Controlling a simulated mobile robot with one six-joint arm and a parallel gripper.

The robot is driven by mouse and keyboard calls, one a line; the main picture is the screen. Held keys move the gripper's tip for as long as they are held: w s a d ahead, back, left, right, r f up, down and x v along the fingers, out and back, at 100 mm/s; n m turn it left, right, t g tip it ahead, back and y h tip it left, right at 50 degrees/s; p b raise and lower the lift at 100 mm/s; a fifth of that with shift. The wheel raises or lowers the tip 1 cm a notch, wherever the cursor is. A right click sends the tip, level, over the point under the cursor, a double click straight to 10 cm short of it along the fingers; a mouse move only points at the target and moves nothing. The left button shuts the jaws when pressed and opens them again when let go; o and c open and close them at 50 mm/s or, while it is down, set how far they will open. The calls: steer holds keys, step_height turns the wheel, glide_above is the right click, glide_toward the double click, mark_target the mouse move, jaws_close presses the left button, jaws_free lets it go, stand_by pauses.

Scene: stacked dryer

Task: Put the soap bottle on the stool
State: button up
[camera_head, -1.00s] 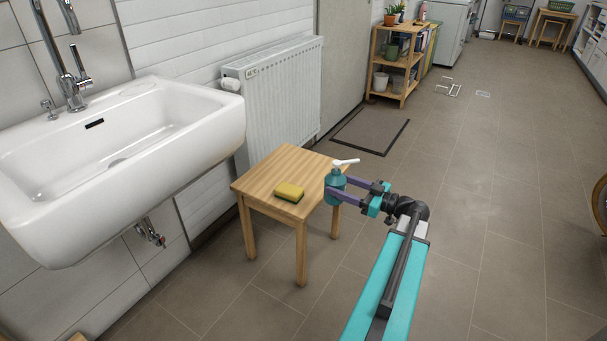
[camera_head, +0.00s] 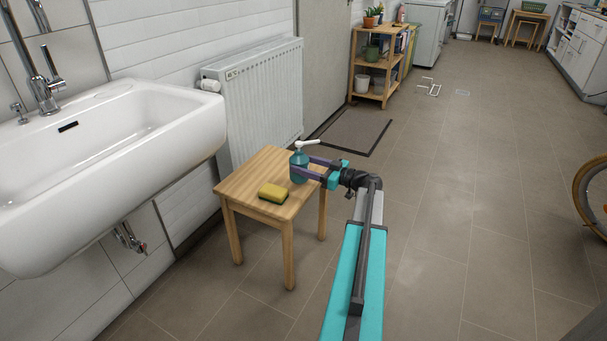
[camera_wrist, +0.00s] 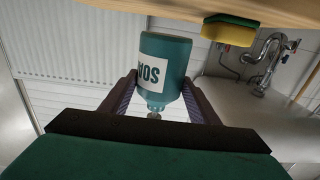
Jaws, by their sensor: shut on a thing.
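The soap bottle (camera_head: 299,167) is teal with a white pump top. My gripper (camera_head: 304,168) is shut on it and holds it upright at the right part of the wooden stool (camera_head: 246,181). In the wrist view the bottle (camera_wrist: 166,68), with a white label, sits between the two fingers of my gripper (camera_wrist: 160,95). The stool's wooden edge (camera_wrist: 175,8) lies along the top of that view. From these views I cannot tell whether the bottle's base touches the stool top.
A yellow and green sponge (camera_head: 273,193) lies on the stool, left of the bottle. A white sink (camera_head: 110,170) and a radiator (camera_head: 260,95) are along the wall. A dark mat (camera_head: 355,131) and a plant shelf (camera_head: 383,75) are behind.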

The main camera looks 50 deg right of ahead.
steer(key=shift+w+d, duration=0.2)
steer(key=shift+w, duration=0.35)
steer(key=shift+f+b, duration=0.75)
steer(key=shift+f, duration=1)
steer(key=shift+f, duration=0.2)
steer(key=o, duration=1.3)
steer(key=shift+o, duration=0.2)
steer(key=shift+r, duration=0.15)
steer(key=shift+s, duration=0.2)
steer(key=p+v, duration=0.2)
steer(key=v, duration=0.9)
steer(key=shift+s, duration=0.35)
